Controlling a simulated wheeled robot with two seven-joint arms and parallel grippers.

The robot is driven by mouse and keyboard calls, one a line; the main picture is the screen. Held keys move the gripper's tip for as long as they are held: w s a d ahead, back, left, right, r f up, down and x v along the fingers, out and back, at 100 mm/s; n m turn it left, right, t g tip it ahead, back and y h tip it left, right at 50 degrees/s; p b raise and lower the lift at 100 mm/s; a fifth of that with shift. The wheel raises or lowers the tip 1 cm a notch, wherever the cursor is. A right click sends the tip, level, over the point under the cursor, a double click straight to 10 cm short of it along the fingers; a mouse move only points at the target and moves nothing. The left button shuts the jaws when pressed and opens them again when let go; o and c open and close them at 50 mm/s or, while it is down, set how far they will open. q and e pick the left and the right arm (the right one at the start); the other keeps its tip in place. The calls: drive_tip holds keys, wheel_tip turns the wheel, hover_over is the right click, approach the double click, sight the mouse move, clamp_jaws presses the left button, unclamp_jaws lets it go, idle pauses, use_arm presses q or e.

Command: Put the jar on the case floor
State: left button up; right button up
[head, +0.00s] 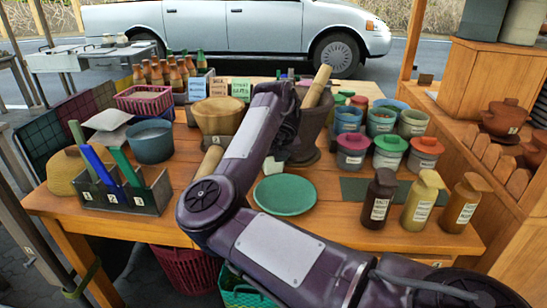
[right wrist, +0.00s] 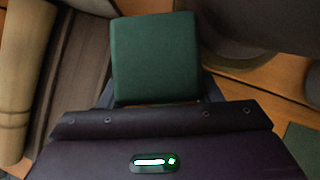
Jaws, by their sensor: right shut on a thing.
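My right gripper (right wrist: 156,97) is shut on a dark green, square-topped thing (right wrist: 155,50); I cannot tell whether this is the jar. In the head view my right arm crosses the table and hides most of its gripper and the held thing, close to the brown mortar (head: 313,120). Several lidded jars stand right of the arm, among them a pink-lidded jar (head: 352,160), a green-lidded jar (head: 390,160) and a red-lidded jar (head: 424,162). I cannot make out which thing is the case. My left gripper is out of view.
A pale pestle (head: 319,86) leans in the mortar. A green plate (head: 285,195) and several bottles (head: 418,200) stand near the table's front. A tool box (head: 135,195) is at left, a wooden stand (head: 470,75) at right. A dark green mat (head: 360,191) has bare room.

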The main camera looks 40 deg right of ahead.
drive_tip(key=shift+f, duration=0.15)
drive_tip(key=o, duration=1.1)
drive_tip(key=shift+o, duration=0.2)
